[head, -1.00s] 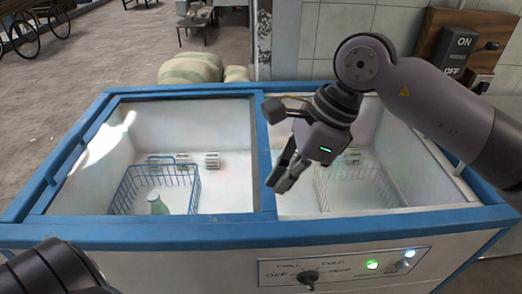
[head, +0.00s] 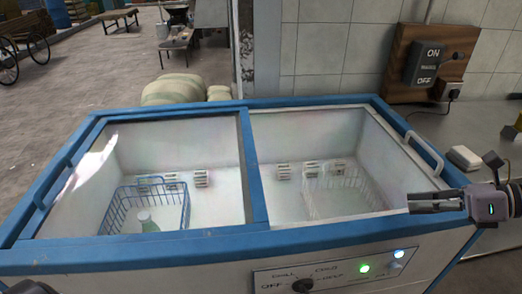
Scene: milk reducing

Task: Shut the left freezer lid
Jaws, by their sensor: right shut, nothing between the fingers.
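The left freezer lid (head: 252,185) is a glass pane in a blue frame. It lies flat over the left half of the chest freezer (head: 180,262), with white glare on its left side. A handle (head: 52,183) shows at the left end. Through the glass I see a blue wire basket (head: 118,205) and a green-white bottle (head: 147,222). My right gripper (head: 412,203) is shut and empty near the freezer's front right corner, its fingers pointing left. It is well apart from the left lid.
A white wire basket (head: 345,190) sits in the right compartment. Another handle (head: 425,152) is at the right end. The front panel has a knob (head: 303,286) and lights. A wall switch board (head: 432,65) and sacks (head: 172,90) stand behind.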

